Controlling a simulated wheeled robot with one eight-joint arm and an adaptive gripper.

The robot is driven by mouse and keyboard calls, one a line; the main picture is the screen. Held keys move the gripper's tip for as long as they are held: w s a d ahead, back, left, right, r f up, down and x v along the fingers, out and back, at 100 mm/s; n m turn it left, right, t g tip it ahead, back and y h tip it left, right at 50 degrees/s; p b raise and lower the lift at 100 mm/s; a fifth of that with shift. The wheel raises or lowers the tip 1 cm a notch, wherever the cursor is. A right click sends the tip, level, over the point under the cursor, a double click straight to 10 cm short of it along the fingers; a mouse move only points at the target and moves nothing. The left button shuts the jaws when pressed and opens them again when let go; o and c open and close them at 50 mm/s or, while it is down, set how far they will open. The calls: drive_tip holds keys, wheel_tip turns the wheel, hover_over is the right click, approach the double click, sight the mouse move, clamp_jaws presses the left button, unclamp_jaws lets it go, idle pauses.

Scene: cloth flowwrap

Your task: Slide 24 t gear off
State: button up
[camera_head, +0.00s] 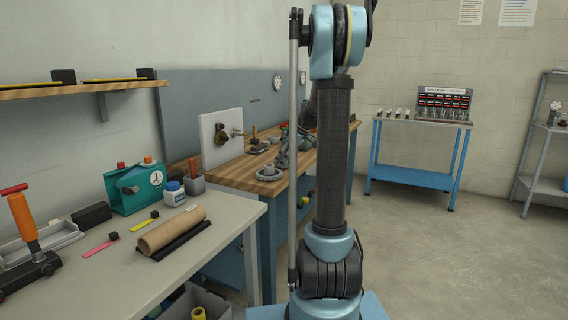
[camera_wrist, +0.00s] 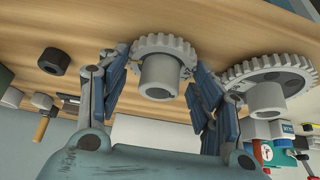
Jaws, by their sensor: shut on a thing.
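In the wrist view a smaller grey toothed gear with a round hub (camera_wrist: 158,78) sits between the two fingers of my gripper (camera_wrist: 160,66). The gripper is shut on it, one finger at each side, with the hub towards the camera. A larger grey gear (camera_wrist: 265,92) lies flat on the wooden bench top just right of the right finger. I cannot read a tooth count on either gear. In the head view a large gear (camera_head: 269,174) shows near the bench's front edge; my arm hides part of the work area.
A pale upright plate with dark and metal fittings (camera_head: 221,138) stands on the wooden bench (camera_head: 232,176). A dark round collar (camera_wrist: 54,62) and a hammer (camera_wrist: 44,123) lie left of my gripper. A grey table (camera_head: 112,275) with a cardboard tube is nearer.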

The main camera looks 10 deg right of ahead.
drive_tip(key=shift+r, duration=0.35)
drive_tip(key=shift+r, duration=3.1)
